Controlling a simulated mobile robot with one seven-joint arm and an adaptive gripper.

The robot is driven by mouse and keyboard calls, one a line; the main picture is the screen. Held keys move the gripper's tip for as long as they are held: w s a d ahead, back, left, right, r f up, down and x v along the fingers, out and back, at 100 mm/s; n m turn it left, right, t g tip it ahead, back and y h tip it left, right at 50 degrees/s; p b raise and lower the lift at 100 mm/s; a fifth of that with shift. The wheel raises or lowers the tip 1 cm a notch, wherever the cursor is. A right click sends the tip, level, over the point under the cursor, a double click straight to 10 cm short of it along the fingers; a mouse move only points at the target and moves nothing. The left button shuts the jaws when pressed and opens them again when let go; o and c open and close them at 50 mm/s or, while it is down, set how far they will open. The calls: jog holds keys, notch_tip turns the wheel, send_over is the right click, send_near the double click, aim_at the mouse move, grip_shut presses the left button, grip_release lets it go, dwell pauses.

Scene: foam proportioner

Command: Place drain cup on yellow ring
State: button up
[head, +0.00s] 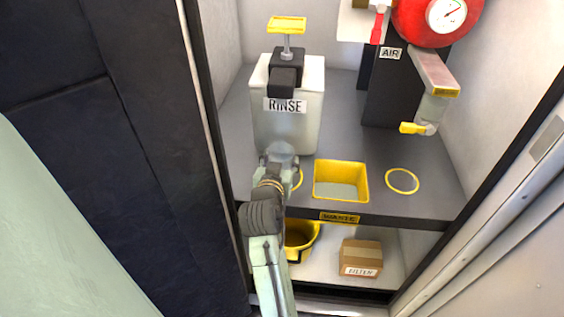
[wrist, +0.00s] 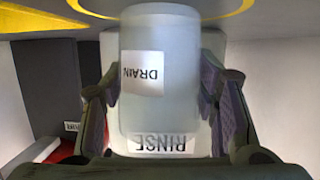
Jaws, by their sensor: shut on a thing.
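My gripper (wrist: 160,105) is shut on the drain cup (wrist: 160,55), a pale cylinder with a white DRAIN label that reads upside down in the wrist view. A finger presses on each side of it. A yellow ring (head: 299,180) on the counter is mostly hidden behind my arm. Its arc shows at the top of the wrist view (wrist: 235,18), partly behind the cup. I cannot tell whether the cup touches the counter.
The white RINSE tank (head: 299,125) stands just behind my gripper. A yellow square bin (head: 341,181) is right of my arm, and a second yellow ring (head: 403,181) lies empty farther right. A yellow-handled tap (head: 418,128) is above it. A box (head: 361,258) sits on the lower shelf.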

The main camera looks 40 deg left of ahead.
jog(key=shift+f, duration=0.2)
jog(key=o, duration=1.2)
jog(key=shift+r, duration=0.25)
jog(key=v, duration=0.9)
jog(key=shift+s+d+r, duration=0.1)
jog(key=shift+s+r, duration=0.1)
jog(key=shift+r, duration=0.05)
jog(key=shift+p+v, duration=1.15)
jog(key=shift+p, duration=0.95)
jog(key=shift+f, duration=0.2)
